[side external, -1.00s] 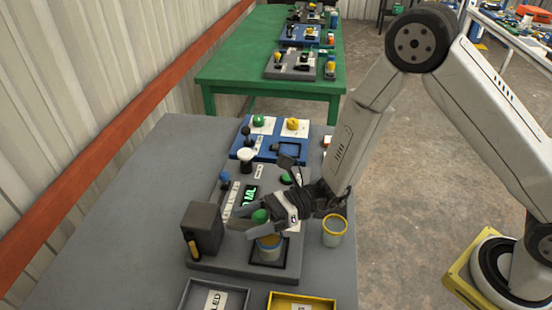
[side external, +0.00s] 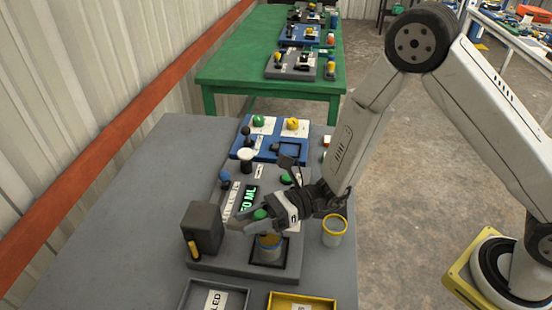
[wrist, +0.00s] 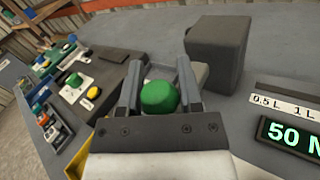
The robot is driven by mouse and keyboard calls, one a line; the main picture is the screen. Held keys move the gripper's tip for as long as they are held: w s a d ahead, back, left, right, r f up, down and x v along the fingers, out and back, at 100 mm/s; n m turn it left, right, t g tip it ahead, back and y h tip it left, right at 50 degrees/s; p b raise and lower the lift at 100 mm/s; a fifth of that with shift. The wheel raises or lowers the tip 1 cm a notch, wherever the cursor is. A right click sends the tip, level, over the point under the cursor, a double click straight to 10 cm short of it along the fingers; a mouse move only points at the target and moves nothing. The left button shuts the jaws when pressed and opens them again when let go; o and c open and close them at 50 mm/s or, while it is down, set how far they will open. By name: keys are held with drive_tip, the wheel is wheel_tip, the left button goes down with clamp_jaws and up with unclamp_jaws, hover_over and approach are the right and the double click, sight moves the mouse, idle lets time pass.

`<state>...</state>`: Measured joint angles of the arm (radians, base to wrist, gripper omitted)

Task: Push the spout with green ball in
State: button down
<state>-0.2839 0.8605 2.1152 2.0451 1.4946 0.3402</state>
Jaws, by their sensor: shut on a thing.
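The green ball (side external: 260,214) sits between the fingers of my gripper (side external: 250,220), above the grey dispenser panel. In the wrist view the green ball (wrist: 158,97) lies between the two dark fingers, and my gripper (wrist: 160,70) is shut on it. The spout itself is mostly hidden behind the ball and fingers. The green display (wrist: 290,138) begins with "50" in the wrist view.
A dark grey block (side external: 203,229) stands left of my gripper. A second cup with a yellow rim (side external: 334,233) stands to the right. A grey tray (side external: 184,296) and a yellow tray (side external: 271,299) lie at the front. A blue panel (side external: 240,153) with knobs is behind.

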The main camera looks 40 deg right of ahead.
idle(0.7)
drive_tip(key=shift+w+a, duration=1.2)
drive_tip(key=shift+c, duration=1.3)
unclamp_jaws()
drive_tip(key=shift+d, duration=0.1)
drive_tip(key=s+d, duration=0.1)
drive_tip(key=d, duration=0.6)
drive_tip(key=shift+s+d, duration=0.25)
